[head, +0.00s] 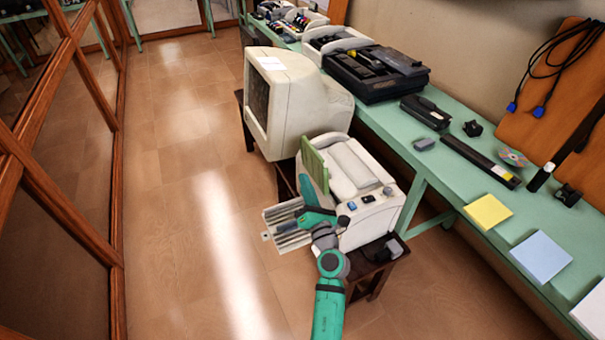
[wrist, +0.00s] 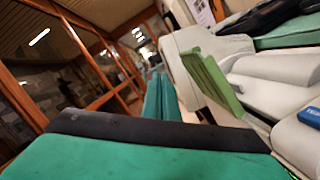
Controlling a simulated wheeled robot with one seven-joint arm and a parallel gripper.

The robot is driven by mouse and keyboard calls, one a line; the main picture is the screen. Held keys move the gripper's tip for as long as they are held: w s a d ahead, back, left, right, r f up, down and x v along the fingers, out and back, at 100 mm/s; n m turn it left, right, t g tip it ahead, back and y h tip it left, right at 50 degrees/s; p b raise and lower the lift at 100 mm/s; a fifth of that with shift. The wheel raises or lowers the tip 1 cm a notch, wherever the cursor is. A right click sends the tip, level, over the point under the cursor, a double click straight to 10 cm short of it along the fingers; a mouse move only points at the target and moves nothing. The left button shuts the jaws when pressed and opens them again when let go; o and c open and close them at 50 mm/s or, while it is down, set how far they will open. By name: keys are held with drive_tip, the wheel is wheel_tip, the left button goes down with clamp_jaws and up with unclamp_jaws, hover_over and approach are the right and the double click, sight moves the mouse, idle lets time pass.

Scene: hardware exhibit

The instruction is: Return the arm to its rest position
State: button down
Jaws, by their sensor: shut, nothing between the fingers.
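My teal arm (head: 329,300) reaches out from the bottom of the head view, bent at its joints. My gripper (head: 308,186) is beside the left side of a white printer-like machine (head: 350,170), close to its upright green panel (head: 314,163). In the wrist view the teal fingers (wrist: 160,95) lie together, shut and empty. The green panel (wrist: 210,85) shows just to their right there. Whether the gripper touches the machine cannot be told.
A bulky beige monitor (head: 300,100) stands behind the machine. A grey slatted tray (head: 285,239) sits low beside my gripper. A green bench (head: 440,165) with devices and paper pads runs along the right. Wood-framed glass panels (head: 60,180) line the left, with clear floor (head: 180,220) between.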

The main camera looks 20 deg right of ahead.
drive_tip(key=s+a+f+m+y, duration=0.1)
drive_tip(key=s+a+f+m, duration=0.3)
drive_tip(key=s+a+m, duration=0.5)
drive_tip(key=s+a+f+m, duration=0.2)
drive_tip(key=s+a+f, duration=0.35)
drive_tip(key=s, duration=0.75)
drive_tip(key=s+a+m+g, duration=0.2)
drive_tip(key=s+m, duration=0.6)
drive_tip(key=s, duration=0.5)
drive_tip(key=s+a+r+m+g, duration=0.1)
drive_tip(key=s+a+m+g, duration=0.1)
drive_tip(key=s+m, duration=0.6)
drive_tip(key=s+a, duration=0.1)
drive_tip(key=s, duration=0.4)
drive_tip(key=shift+s+r+m+g+h, duration=0.2)
drive_tip(key=shift+s+m+g+h, duration=0.1)
drive_tip(key=shift+s+m+g, duration=0.1)
